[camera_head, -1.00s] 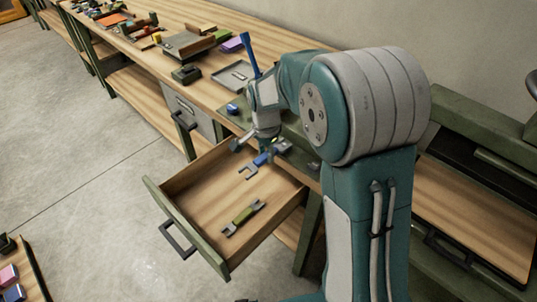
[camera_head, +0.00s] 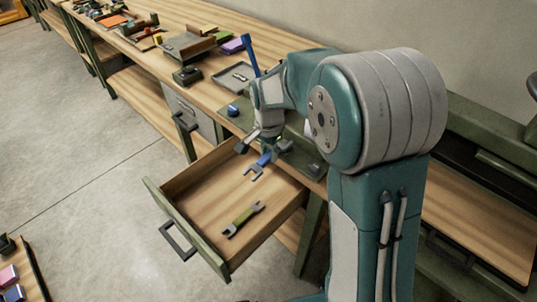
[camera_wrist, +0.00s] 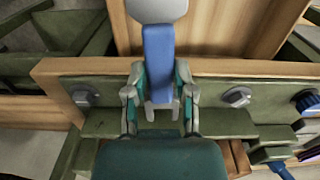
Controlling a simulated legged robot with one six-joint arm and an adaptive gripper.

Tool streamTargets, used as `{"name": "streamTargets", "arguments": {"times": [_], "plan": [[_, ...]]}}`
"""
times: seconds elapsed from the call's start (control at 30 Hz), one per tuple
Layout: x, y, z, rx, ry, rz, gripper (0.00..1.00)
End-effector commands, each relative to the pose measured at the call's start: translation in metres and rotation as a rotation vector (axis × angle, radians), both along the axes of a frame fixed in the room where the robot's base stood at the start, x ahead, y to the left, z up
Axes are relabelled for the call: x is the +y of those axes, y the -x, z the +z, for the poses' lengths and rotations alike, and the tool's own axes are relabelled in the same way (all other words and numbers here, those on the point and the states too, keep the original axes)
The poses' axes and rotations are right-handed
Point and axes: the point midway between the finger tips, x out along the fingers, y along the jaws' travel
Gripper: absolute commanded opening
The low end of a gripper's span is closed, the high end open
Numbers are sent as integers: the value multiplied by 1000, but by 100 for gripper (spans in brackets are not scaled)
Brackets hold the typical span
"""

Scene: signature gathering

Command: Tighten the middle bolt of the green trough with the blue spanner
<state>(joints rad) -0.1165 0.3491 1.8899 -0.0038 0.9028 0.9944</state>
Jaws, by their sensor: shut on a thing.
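The blue spanner (camera_head: 264,160) is in my gripper (camera_head: 266,139), above the back of the open drawer. In the wrist view, its blue handle (camera_wrist: 159,52) lies between the fingers of my gripper (camera_wrist: 160,92). One grey end is at the top edge; the forked end points down the picture. The green trough (camera_head: 299,154) is at the bench's front edge, partly hidden by my arm. In the wrist view, the trough (camera_wrist: 112,92) shows a grey bolt on the left (camera_wrist: 84,96) and one on the right (camera_wrist: 237,97). The middle bolt is not visible behind the spanner and gripper.
The open drawer (camera_head: 152,190) juts out below my gripper and holds a green-handled spanner (camera_head: 243,219). A grey tray (camera_head: 235,76) and a blue upright tool (camera_head: 249,50) are on the bench beyond.

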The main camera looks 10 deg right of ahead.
Motion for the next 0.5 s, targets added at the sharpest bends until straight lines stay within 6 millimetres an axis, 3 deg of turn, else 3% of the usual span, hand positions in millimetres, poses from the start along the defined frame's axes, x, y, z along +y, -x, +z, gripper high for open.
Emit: {"name": "streamTargets", "arguments": {"times": [0.5], "plan": [[0,0,27,-1,0,0,0]]}}
